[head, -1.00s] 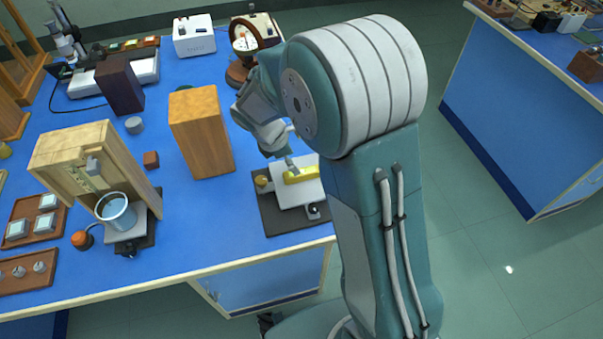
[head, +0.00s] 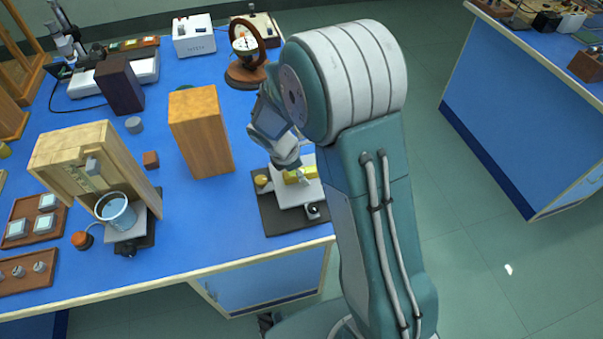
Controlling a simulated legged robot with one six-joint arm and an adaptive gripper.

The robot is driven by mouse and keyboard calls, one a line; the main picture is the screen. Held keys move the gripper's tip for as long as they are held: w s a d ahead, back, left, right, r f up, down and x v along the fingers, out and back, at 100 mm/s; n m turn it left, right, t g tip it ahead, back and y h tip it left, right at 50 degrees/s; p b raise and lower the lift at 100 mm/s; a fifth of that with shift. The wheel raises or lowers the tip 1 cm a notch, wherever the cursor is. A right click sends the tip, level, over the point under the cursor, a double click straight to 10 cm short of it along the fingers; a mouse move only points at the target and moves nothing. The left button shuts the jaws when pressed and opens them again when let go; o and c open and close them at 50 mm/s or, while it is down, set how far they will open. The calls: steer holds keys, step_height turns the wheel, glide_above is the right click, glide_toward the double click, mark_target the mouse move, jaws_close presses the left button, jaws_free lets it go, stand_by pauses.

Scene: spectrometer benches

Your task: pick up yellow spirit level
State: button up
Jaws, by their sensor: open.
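The yellow spirit level (head: 293,176) lies on a white plate (head: 289,196) that stands on a dark base near the front right edge of the blue bench. It is partly hidden by my gripper. My gripper (head: 300,174) reaches down from my arm and is open, with its fingertips at the level. I cannot tell whether a finger touches it.
A brown wooden block (head: 205,140) stands left of the plate. A round wooden-framed instrument (head: 245,60) stands behind. A wooden frame with a beaker (head: 117,212) is at left. The bench front (head: 200,270) is clear. Another blue bench (head: 535,120) stands right.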

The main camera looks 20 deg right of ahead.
steer(key=shift+f, duration=0.15)
jaws_close()
stand_by(0.5)
